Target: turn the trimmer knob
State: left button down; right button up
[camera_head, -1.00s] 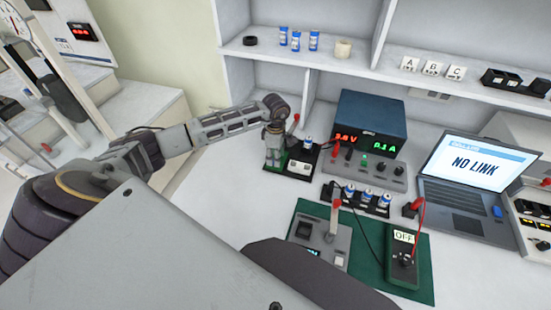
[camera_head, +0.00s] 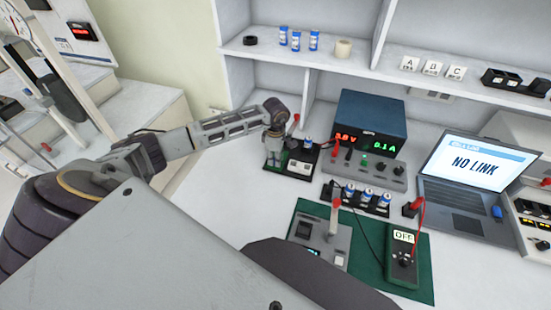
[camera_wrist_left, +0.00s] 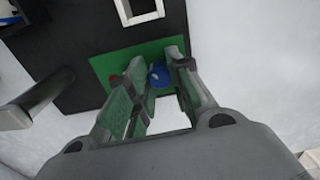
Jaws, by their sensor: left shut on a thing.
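The trimmer knob (camera_wrist_left: 158,75) is a small round blue knob on a green board (camera_wrist_left: 122,62) in the left wrist view. My left gripper (camera_wrist_left: 161,76) points down at the board, with a finger on each side of the knob, and is shut on it. In the head view my left gripper (camera_head: 273,150) stands over the dark board base at the back of the bench, left of the power supply. There the gripper hides the knob. My right gripper is not in view.
A blue power supply (camera_head: 372,118) with lit red and green readouts stands right of the gripper. A battery holder (camera_head: 358,197), a green mat (camera_head: 425,270) with a meter (camera_head: 402,262), and a laptop (camera_head: 465,185) reading NO LINK lie further right. A shelf (camera_head: 300,58) runs above.

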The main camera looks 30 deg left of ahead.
pick_arm(q)
jog(key=shift+n, duration=0.3)
jog(key=shift+n+b, duration=0.35)
jog(key=shift+n, duration=0.55)
jog(key=c, duration=1.3)
grip_release()
jog(key=shift+o, duration=0.2)
notch_tip(320, 180, up, 12)
jog(key=shift+a, duration=0.1)
